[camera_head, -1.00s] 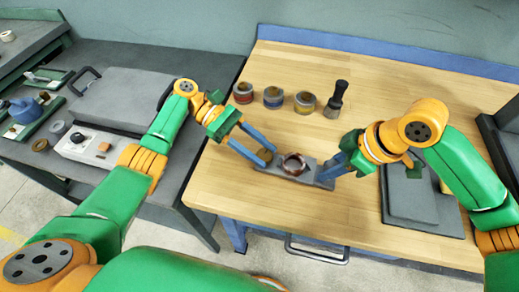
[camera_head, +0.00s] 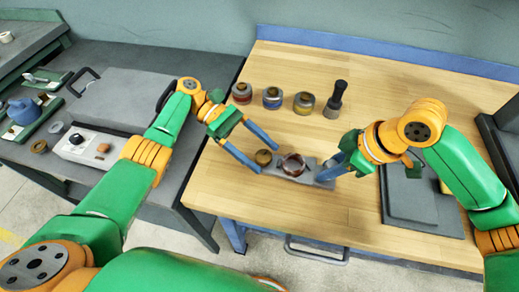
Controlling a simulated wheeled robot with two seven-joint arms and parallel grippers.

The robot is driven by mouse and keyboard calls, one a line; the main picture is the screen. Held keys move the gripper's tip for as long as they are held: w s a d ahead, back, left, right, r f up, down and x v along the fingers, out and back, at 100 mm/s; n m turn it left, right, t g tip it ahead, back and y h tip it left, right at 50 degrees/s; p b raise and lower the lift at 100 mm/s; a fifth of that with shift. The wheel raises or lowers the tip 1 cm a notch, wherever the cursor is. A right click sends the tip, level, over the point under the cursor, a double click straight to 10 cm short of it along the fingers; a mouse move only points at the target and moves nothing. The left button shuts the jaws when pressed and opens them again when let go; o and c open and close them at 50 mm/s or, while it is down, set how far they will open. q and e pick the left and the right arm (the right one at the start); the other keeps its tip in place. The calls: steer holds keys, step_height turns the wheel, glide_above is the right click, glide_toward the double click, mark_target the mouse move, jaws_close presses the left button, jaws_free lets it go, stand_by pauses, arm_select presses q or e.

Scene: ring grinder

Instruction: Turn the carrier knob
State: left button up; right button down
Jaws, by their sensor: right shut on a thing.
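The carrier is a grey block (camera_head: 312,179) on the wooden table, with a dark reddish ring (camera_head: 292,165) on its middle. A brass-coloured round knob (camera_head: 263,157) is at its left end. My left gripper (camera_head: 268,159) is open, with its two blue fingers spread to either side of the knob and a visible gap around it. My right gripper (camera_head: 333,171) is shut on the right end of the carrier; its fingertips are partly hidden.
Several round containers, such as one with a red band (camera_head: 242,93), stand behind the carrier beside a dark-handled tool (camera_head: 335,99). A dark flat plate (camera_head: 412,199) lies to the right. The grey bench on the left holds a control box (camera_head: 85,148).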

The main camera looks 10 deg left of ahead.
mark_target(260, 154)
arm_select(q)
step_height(260, 154, up, 10)
stand_by(0.4)
steer(key=f+m+t+y, duration=0.1)
steer(key=f+m+y, duration=0.2)
steer(key=m, duration=0.4)
steer(key=f+m+t+y, duration=0.2)
steer(key=f+m+y, duration=0.1)
steer(key=m+y, duration=0.2)
steer(key=d+f+m+t+y, duration=0.1)
steer(key=f+m+y, duration=0.2)
steer(key=m, duration=0.6)
steer(key=shift+s+t+y, duration=0.25)
steer(key=shift+t+y, duration=0.05)
steer(key=shift+y, duration=0.6)
steer(key=shift+m, duration=0.3)
jaws_close()
